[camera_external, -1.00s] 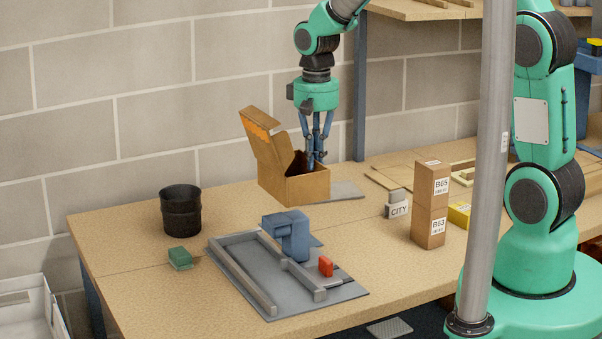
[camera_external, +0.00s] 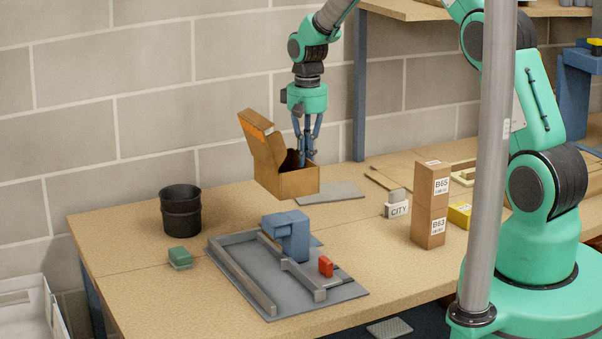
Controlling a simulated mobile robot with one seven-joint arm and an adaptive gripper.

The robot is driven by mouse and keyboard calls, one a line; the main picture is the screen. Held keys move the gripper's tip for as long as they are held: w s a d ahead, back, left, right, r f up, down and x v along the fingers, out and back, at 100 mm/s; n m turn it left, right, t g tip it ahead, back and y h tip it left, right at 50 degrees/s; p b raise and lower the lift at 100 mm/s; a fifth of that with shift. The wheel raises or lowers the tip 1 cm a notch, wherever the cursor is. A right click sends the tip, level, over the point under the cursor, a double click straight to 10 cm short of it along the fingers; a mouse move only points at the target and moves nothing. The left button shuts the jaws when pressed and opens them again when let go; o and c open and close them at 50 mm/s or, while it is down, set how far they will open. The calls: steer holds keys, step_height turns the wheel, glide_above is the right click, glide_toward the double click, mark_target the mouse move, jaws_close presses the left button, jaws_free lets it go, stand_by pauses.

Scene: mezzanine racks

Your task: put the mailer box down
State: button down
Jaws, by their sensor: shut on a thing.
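The mailer box (camera_external: 288,184) is brown cardboard with its lid open and tilted up at the left. My gripper (camera_external: 304,160) points down over the box's right part and is shut on it, with the fingertips partly hidden behind the wall. The box looks held a little above the table (camera_external: 150,290), though the exact gap is hard to tell. A flat grey mat (camera_external: 335,193) lies on the table just right of the box.
A black bin (camera_external: 181,212) and a green block (camera_external: 180,258) stand at the left. A grey fixture (camera_external: 245,278) with a blue block (camera_external: 290,235) and red piece (camera_external: 325,266) lies in front. Labelled boxes (camera_external: 430,205) and a CITY sign (camera_external: 397,209) stand right.

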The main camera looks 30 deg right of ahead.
step_height(320, 180, down, 8)
steer(key=shift+a+f, duration=0.1)
steer(key=shift+w, duration=0.1)
stand_by(0.3)
steer(key=w+a+f+p, duration=0.1)
steer(key=w+a, duration=0.1)
steer(key=w, duration=1.3)
steer(key=shift+w+a+f, duration=0.15)
steer(key=shift+w, duration=0.2)
steer(key=shift+f, duration=0.15)
steer(key=shift+f, duration=1.6)
steer(key=shift+f, duration=0.45)
